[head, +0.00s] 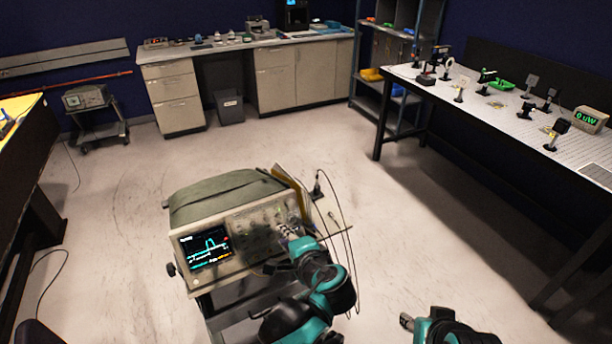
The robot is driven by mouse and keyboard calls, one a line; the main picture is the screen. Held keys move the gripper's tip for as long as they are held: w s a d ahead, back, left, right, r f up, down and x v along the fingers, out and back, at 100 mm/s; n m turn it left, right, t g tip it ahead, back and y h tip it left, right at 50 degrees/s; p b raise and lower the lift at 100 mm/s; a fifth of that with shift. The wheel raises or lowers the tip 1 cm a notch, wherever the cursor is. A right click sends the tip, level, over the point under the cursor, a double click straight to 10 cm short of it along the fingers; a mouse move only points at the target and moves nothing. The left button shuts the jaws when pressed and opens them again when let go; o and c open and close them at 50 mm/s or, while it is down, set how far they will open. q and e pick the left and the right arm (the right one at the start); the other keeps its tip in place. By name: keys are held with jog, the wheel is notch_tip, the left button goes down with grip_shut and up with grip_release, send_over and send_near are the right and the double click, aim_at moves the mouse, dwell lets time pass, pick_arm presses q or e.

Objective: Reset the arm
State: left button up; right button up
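My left arm (325,280) comes up from the bottom middle of the head view. Its gripper (284,231) is at the right part of the front panel of an oscilloscope (212,222). I cannot tell whether it touches the panel, and its fingers are too small and too close to the knobs to tell open from shut. My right gripper (407,321) is at the bottom edge, low and right of the oscilloscope, over the floor. Only a small part of it shows, so its opening cannot be told.
The oscilloscope, its screen lit, stands on a cart (235,310), with cables at its right. A long optics table (500,120) is at the right, and a dark-framed table (20,150) at the left. Cabinets (290,75) line the back. Floor (400,220) between is clear.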

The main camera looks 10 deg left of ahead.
pick_arm(q)
jog(key=shift+a, duration=0.1)
jog(key=s+a+f+n+g+h, duration=0.1)
jog(key=s+a+f+n+h, duration=0.1)
jog(key=s+n, duration=0.3)
jog(key=s+a+f+n+g+h, duration=0.1)
jog(key=s+a+n+g+h, duration=0.1)
jog(key=s+n+h, duration=0.3)
jog(key=s+n, duration=0.1)
jog(key=s, duration=0.3)
jog(key=shift+s+f+h, duration=0.3)
jog(key=shift+s+f, duration=0.05)
jog(key=shift+f, duration=0.05)
dwell(0.5)
